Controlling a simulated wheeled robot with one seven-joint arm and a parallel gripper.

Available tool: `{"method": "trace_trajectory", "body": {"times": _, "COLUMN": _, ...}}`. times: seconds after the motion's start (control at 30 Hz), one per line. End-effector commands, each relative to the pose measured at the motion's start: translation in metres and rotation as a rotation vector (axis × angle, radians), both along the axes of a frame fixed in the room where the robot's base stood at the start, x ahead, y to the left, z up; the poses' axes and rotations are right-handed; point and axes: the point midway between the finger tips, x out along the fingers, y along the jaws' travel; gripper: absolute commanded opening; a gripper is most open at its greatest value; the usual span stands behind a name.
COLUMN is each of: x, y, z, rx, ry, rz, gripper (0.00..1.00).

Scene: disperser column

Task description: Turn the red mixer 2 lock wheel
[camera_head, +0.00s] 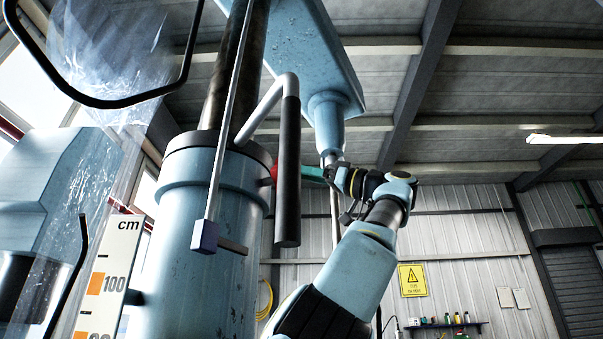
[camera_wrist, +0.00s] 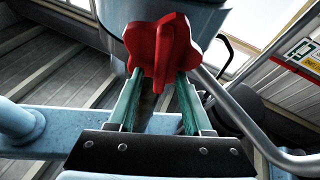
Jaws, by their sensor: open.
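The red lock wheel (camera_wrist: 165,45) is a lobed knob that fills the top middle of the wrist view, in front of the blue column. My gripper (camera_wrist: 158,80) has its two teal fingers apart, with the tips at the lower left and lower right of the wheel. The wheel lies at or just between the tips; contact cannot be told. In the head view only a red sliver of the wheel shows, beside the column (camera_head: 205,230), partly hidden by a black-gripped handle. My gripper (camera_head: 301,170) reaches it from the right.
The black-gripped handle (camera_head: 287,170) hangs close to the left of my gripper. A thin rod with a purple block (camera_head: 205,237) crosses the column. A cm scale (camera_head: 110,275) stands at the lower left. A grey bent pipe (camera_wrist: 250,125) runs right of the fingers in the wrist view.

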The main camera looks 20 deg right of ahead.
Motion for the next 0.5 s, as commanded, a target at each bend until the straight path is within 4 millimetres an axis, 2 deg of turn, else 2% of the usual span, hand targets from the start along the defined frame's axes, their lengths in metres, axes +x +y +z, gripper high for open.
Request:
{"method": "trace_trajectory", "body": {"times": 0.17, "x": -0.005, "y": -0.007, "z": -0.003, "rx": 0.001, "ry": 0.0, "rz": -0.002, "gripper": 0.5}}
{"method": "trace_trajectory", "body": {"times": 0.5, "x": -0.045, "y": -0.051, "z": -0.026, "rx": 0.002, "ry": -0.001, "rz": -0.002, "gripper": 0.5}}
